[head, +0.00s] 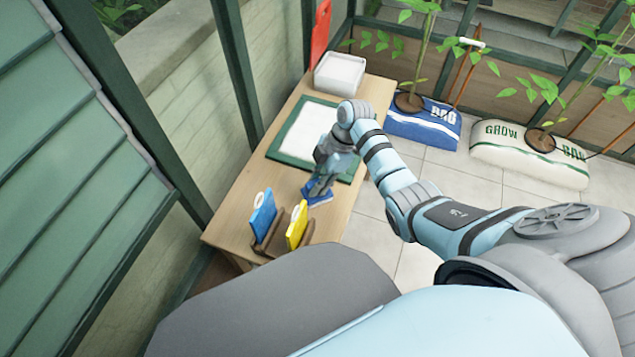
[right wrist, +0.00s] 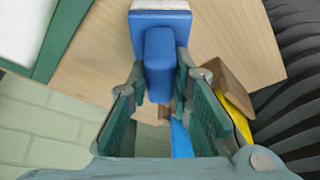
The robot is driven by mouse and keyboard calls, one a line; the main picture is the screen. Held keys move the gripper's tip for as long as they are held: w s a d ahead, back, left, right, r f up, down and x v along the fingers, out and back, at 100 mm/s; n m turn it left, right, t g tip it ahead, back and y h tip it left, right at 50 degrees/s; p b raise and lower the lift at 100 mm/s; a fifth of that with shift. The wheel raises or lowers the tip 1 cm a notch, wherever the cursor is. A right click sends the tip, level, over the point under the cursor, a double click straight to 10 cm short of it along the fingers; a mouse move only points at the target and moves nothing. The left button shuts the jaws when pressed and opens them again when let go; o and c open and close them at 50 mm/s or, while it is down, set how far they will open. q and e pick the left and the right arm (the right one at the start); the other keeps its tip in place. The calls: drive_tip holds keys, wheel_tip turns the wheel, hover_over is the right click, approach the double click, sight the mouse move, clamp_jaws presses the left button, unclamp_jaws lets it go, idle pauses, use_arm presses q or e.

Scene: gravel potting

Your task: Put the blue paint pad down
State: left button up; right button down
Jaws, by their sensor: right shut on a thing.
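The blue paint pad (head: 319,198) is at the tips of my right gripper (head: 322,184), low over the wooden table between the framed white panel and the holder. In the right wrist view the blue paint pad (right wrist: 161,20) shows its blue handle between the two fingers of my right gripper (right wrist: 160,82), with a whitish strip along its far edge. The gripper is shut on that handle. I cannot tell whether the pad touches the table. My left gripper is in neither view.
The wooden table (head: 231,225) carries a green-framed white panel (head: 302,135), a white tray (head: 339,72) and a brown holder (head: 272,240) with a blue item (head: 262,216) and a yellow item (head: 297,226). Grow bags (head: 424,126) lie on the floor to the right.

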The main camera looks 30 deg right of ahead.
drive_tip(key=shift+f, duration=0.2)
drive_tip(key=c, duration=1.4)
unclamp_jaws()
drive_tip(key=shift+r, duration=0.1)
drive_tip(key=shift+c, duration=0.2)
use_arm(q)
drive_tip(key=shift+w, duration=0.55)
use_arm(e)
drive_tip(key=shift+d+r, duration=0.1)
drive_tip(key=shift+r, duration=0.3)
use_arm(q)
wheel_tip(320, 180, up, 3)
drive_tip(key=p, duration=0.3)
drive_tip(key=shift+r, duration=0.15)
use_arm(e)
drive_tip(key=v, duration=1.1)
drive_tip(key=shift+r, duration=0.25)
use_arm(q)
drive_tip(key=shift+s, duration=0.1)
